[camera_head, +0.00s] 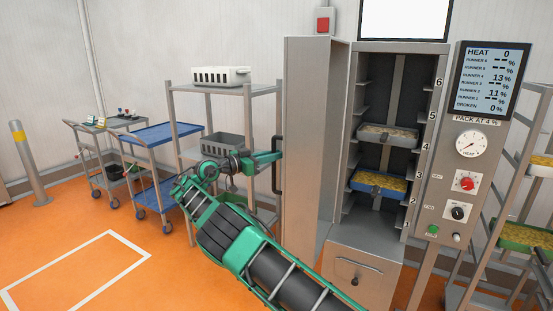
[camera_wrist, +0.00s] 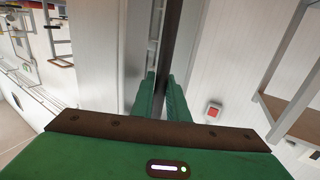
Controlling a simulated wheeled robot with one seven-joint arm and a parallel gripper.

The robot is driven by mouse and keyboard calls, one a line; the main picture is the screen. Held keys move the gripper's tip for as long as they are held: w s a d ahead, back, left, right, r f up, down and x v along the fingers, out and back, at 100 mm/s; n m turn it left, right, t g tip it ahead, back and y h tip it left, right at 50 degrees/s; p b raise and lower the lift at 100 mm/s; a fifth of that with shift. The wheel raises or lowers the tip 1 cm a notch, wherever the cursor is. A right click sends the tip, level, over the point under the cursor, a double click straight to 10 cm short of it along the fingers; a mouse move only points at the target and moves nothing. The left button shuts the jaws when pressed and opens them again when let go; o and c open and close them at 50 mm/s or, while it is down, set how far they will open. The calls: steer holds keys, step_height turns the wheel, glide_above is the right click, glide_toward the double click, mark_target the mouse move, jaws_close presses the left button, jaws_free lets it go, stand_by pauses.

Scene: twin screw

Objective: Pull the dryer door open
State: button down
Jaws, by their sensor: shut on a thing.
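The dryer door (camera_head: 302,130) is a tall grey metal panel. It stands swung out to the left of the dryer cabinet (camera_head: 365,258), so the inside shows. The door's dark vertical handle (camera_head: 277,182) is on its left side. My green gripper (camera_head: 276,157) is shut on the upper part of this handle. In the wrist view, the two green fingers (camera_wrist: 160,92) close on the dark handle bar (camera_wrist: 171,40), which runs up between them. The exact contact is partly hidden by the fingers.
Inside the cabinet are a grey tray (camera_head: 386,137) and a blue tray (camera_head: 378,184), both with yellow contents. A control panel (camera_head: 460,170) is at the right. A shelf rack (camera_head: 189,140) stands close behind my arm; a blue cart (camera_head: 158,134) is farther left. Orange floor is clear at lower left.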

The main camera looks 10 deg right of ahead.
steer(key=c, duration=1.7)
jaws_free()
steer(key=shift+a, duration=0.1)
steer(key=shift+c, duration=0.2)
steer(key=shift+a, duration=0.1)
steer(key=v, duration=1)
steer(key=shift+a, duration=0.35)
steer(key=shift+f, duration=0.15)
